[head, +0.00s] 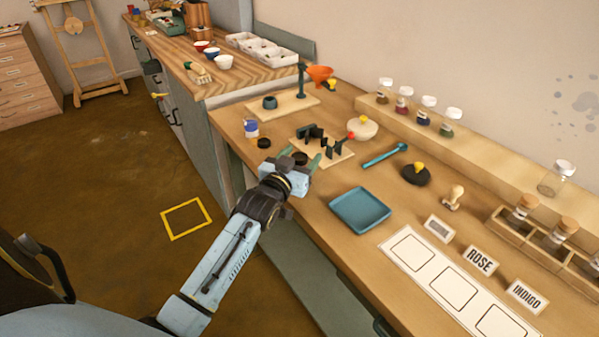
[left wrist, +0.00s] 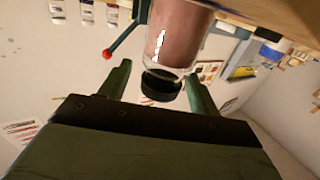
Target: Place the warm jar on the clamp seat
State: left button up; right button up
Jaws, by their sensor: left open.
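The warm jar (left wrist: 180,38) shows in the left wrist view as clear glass with pinkish-brown contents and a black lid. In the head view only its dark lid (head: 299,158) shows clearly; my gripper hides the rest. My left gripper (head: 300,156) is open, with its fingers apart on either side of the lid; the left wrist view shows the fingers (left wrist: 158,86) too. The dark clamp (head: 332,148) with a red knob stands on a light wooden board (head: 345,156) just beyond the gripper. I cannot tell whether the jar rests on the seat. My right gripper is not in view.
A small blue-labelled container (head: 251,128) and a black disc (head: 264,143) are left of the gripper. A blue tray (head: 360,210) lies to the right, and a teal tool (head: 385,155) lies behind. A funnel stand (head: 290,104) is at the back left.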

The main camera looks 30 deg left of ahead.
pick_arm(q)
jog(key=c, duration=1.1)
jog(key=shift+c, duration=0.6)
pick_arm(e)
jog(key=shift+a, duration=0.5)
pick_arm(q)
notch_tip(320, 180, up, 9)
jog(key=shift+r+p, duration=0.15)
jog(key=shift+p, duration=1)
jog(key=shift+r, duration=0.4)
jog(key=s+d+f+m+h, duration=0.1)
jog(key=s+d+f, duration=0.3)
jog(key=s+d, duration=0.9)
jog(key=shift+d+h, duration=0.4)
jog(key=shift+h, duration=0.2)
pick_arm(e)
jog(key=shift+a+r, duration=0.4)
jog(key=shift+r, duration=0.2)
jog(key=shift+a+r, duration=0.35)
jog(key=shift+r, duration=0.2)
